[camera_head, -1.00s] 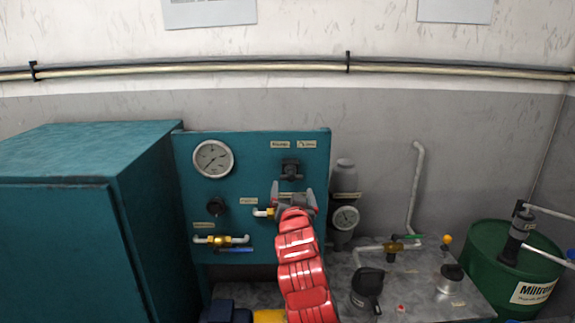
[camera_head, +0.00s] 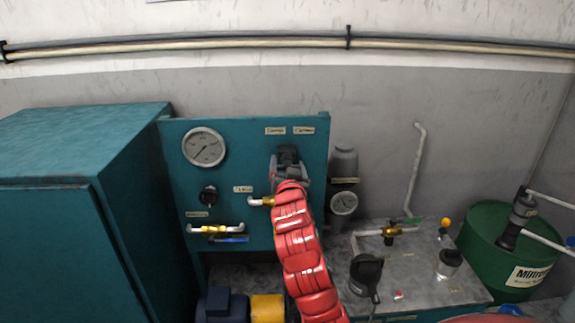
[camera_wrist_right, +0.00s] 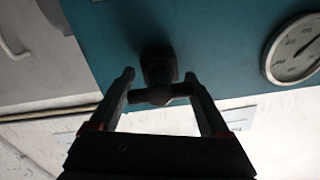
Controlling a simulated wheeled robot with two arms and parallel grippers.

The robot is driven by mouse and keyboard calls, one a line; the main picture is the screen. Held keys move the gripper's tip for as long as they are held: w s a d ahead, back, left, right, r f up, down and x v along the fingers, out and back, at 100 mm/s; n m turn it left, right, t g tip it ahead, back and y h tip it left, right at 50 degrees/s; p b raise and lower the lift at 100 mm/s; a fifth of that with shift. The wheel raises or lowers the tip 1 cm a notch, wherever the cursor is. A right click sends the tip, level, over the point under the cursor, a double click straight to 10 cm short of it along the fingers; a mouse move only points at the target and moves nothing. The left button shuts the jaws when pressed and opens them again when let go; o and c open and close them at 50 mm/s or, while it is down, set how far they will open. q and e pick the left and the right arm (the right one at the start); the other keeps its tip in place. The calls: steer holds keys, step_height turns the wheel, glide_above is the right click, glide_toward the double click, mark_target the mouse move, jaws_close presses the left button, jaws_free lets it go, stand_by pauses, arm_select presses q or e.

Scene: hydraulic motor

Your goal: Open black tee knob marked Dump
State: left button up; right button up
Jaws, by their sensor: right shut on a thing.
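The black tee knob (camera_head: 288,152) is on the upper right of the teal panel, below two small labels too blurred to read. In the right wrist view the tee knob (camera_wrist_right: 158,74) stands out from the panel with its crossbar between my two fingers. My right gripper (camera_head: 287,172) is shut on it, one finger at each end of the crossbar (camera_wrist_right: 158,96). The red arm covers part of the panel below the knob. My left gripper is not in view.
The teal panel (camera_head: 228,165) also carries a pressure gauge (camera_head: 204,147), a round black knob (camera_head: 209,196) and a yellow valve with a blue handle (camera_head: 229,239). A teal cabinet (camera_head: 50,220) stands left. A green drum (camera_head: 480,225) stands right.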

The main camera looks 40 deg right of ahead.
steer(key=c, duration=0.8)
